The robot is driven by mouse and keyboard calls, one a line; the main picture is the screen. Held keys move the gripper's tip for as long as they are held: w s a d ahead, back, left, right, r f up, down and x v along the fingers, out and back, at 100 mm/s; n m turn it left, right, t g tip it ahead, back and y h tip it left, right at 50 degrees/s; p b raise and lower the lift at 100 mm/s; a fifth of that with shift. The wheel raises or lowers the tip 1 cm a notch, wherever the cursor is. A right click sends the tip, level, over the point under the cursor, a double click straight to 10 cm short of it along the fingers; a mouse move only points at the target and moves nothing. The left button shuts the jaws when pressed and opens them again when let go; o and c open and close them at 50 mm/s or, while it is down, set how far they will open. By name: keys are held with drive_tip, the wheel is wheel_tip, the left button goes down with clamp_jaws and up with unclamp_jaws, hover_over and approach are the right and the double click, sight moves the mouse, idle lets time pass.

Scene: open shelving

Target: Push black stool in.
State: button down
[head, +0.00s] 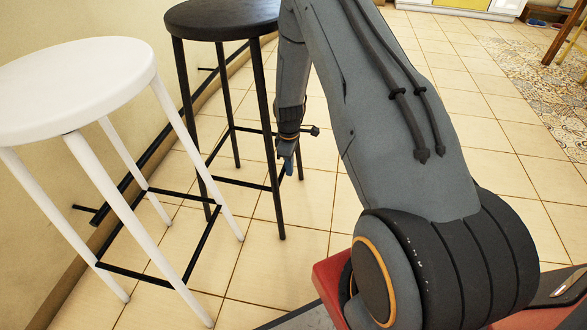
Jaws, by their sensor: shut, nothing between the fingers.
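The black stool (222,17) stands upright on the tiled floor at the upper middle of the head view, close to the wall. It has a round black seat and thin black legs. My gripper (287,168) is at the right side of this stool, below seat height, beside its right legs. The gripper is shut and holds nothing. It looks very near a stool leg, but I cannot tell whether it touches. My arm covers the area right of the stool.
A white stool (78,88) with white legs and black crossbars stands nearer, at the left. A dark rail (135,172) runs low along the wall (50,20). Clear floor tiles (500,150) lie to the right. A wooden table leg (566,35) shows at the upper right.

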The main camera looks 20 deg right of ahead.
drive_tip(key=w+a+b, duration=0.3)
drive_tip(key=w+a, duration=0.8)
drive_tip(key=a, duration=0.3)
drive_tip(key=shift+w, duration=0.2)
drive_tip(key=shift+r, duration=0.1)
drive_tip(key=s+d+r+p, duration=0.3)
drive_tip(key=r+p, duration=0.1)
drive_tip(key=r, duration=0.6)
